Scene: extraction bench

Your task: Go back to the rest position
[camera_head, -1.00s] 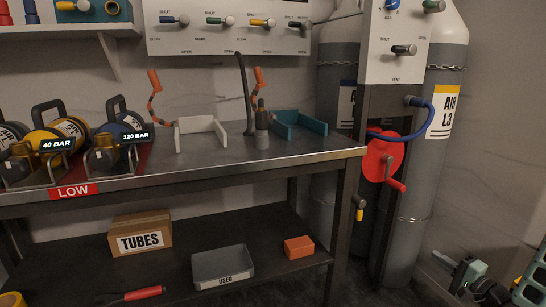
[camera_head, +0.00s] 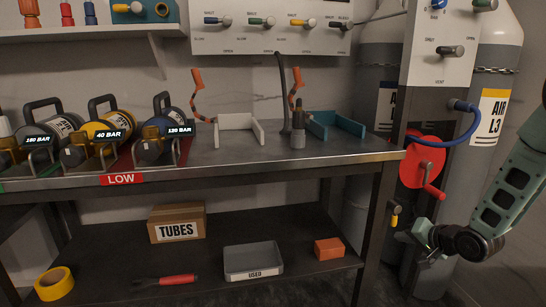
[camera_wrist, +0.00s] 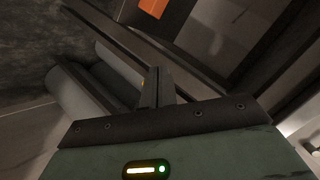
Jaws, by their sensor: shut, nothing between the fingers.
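My gripper (camera_head: 418,240) is at the right of the head view, in front of the gas cylinders and low beside the bench's right end. It is shut and empty. In the wrist view the shut fingers (camera_wrist: 155,90) point up the picture with nothing between them. The green arm comes in from the right edge of the head view. No rest position is marked in the frames.
The metal bench (camera_head: 290,162) carries several small cylinders, a white bracket (camera_head: 238,130) and a teal bracket (camera_head: 335,125). A red hand wheel (camera_head: 420,163) and blue hose (camera_head: 468,125) are near the gripper. The lower shelf holds a TUBES box (camera_head: 177,222) and grey tray (camera_head: 252,260).

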